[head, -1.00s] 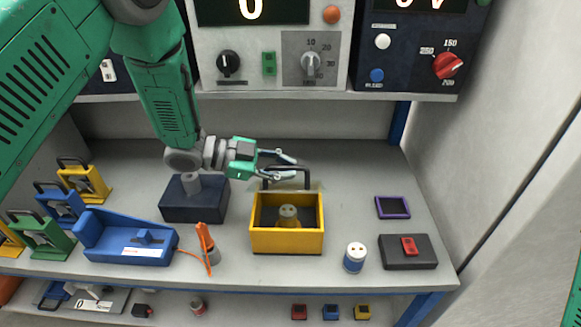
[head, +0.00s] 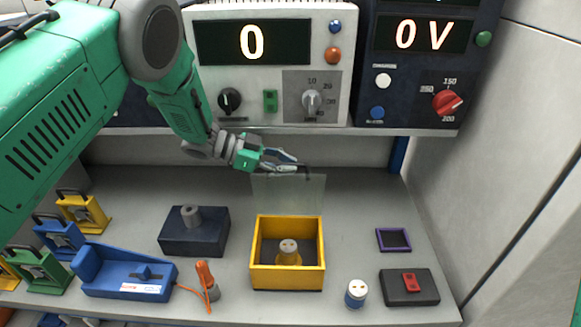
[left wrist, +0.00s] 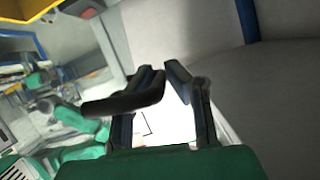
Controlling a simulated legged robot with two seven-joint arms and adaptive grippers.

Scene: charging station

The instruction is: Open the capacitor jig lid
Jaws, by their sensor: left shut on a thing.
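The yellow capacitor jig (head: 287,278) is an open-topped box on the workbench with a post-like fitting (head: 288,248) inside. Its clear lid (head: 289,190) stands raised, roughly upright, at the jig's back edge. My left gripper (head: 299,168) is at the lid's upper edge, shut on the black lid handle (left wrist: 125,101), which crosses the fingers in the left wrist view. The gripper's hold hides part of the handle in the head view. My right gripper is not in view.
A dark block (head: 195,238) and blue fixture (head: 125,275) stand left of the jig, with an orange-handled tool (head: 205,280) between. A capacitor (head: 356,293), purple frame (head: 393,240) and red-switch box (head: 408,287) are to the right. Power supplies (head: 270,100) overhang the back.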

